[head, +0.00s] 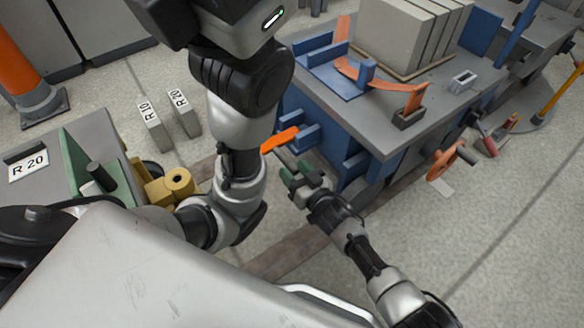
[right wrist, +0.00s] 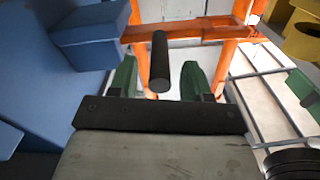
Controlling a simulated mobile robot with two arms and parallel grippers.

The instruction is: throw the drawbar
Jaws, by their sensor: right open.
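An orange bar (head: 280,139) stands out from the side of the blue machine (head: 330,130); I take it for the drawbar. My right gripper (head: 300,178) is just below and right of it in the head view, with green fingers. In the right wrist view those fingers (right wrist: 158,78) are open, and a dark round bar end (right wrist: 160,62) shows between them, with gaps on both sides. I cannot tell whether this is the drawbar's grip. Orange framework (right wrist: 190,35) crosses behind. My left gripper is not in view; a light-grey arm link of mine covers part of the middle.
The machine's top carries grey panels (head: 405,35) and an orange lever (head: 410,100). An orange handwheel (head: 443,162) is on its right. Blocks marked R 10 (head: 153,125) and R 20 (head: 183,112) stand on the floor. A yellow part (head: 172,185) sits by the left bench (head: 95,130).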

